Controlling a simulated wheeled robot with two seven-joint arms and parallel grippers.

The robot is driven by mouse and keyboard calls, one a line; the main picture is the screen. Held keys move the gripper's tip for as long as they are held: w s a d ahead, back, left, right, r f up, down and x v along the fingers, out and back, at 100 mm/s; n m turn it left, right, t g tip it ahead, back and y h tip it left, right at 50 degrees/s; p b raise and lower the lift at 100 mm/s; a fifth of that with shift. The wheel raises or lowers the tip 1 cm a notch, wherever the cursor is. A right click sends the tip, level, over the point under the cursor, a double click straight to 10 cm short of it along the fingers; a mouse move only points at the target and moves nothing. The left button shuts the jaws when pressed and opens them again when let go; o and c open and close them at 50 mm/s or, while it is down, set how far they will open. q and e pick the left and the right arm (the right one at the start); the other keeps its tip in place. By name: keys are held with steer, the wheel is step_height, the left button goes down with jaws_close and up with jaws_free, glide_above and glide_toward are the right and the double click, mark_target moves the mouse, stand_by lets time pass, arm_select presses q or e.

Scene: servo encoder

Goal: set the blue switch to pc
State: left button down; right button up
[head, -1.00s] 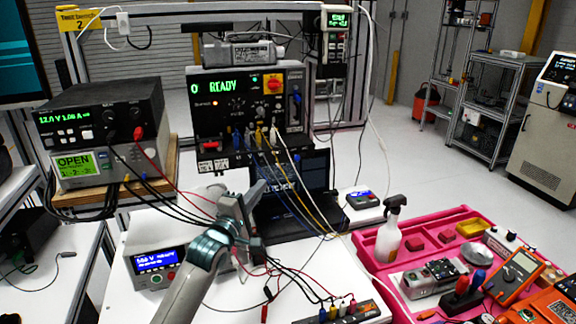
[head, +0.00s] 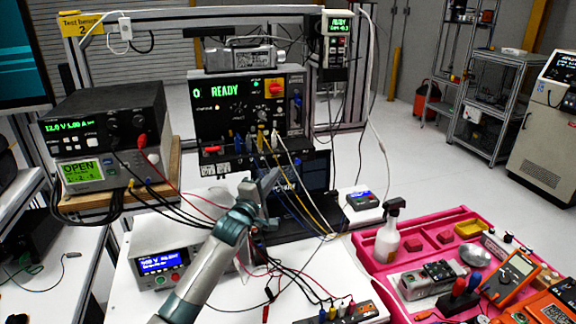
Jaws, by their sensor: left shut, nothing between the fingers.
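A small box with a blue top (head: 361,200) lies on the white bench right of the laptop; it may be the blue switch, but its labels and setting are too small to read. The laptop (head: 318,172) stands open below the front of the black test panel (head: 231,118), which reads READY. My left gripper (head: 268,184) is in front of the laptop, below the panel's row of plugged cables. It is shut and empty, apart from the blue-topped box and to its left. It hides part of the laptop. My right gripper is out of view.
Blue, yellow and white cables (head: 298,185) hang from the panel close to my left gripper. A spray bottle (head: 389,232) stands in the pink tray (head: 368,262) at right. A power supply (head: 104,120) is at left.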

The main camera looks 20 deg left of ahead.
mark_target(295, 159)
arm_select(q)
steer(key=w, duration=0.1)
steer(key=w+d+p, duration=0.1)
steer(key=w+d+r+p, duration=0.1)
steer(key=shift+w+d, duration=0.25)
steer(key=shift+w, duration=0.05)
steer(key=shift+w+d+p, duration=0.3)
steer(key=shift+d+p, duration=0.05)
steer(key=shift+d, duration=0.15)
steer(key=shift+f, duration=0.1)
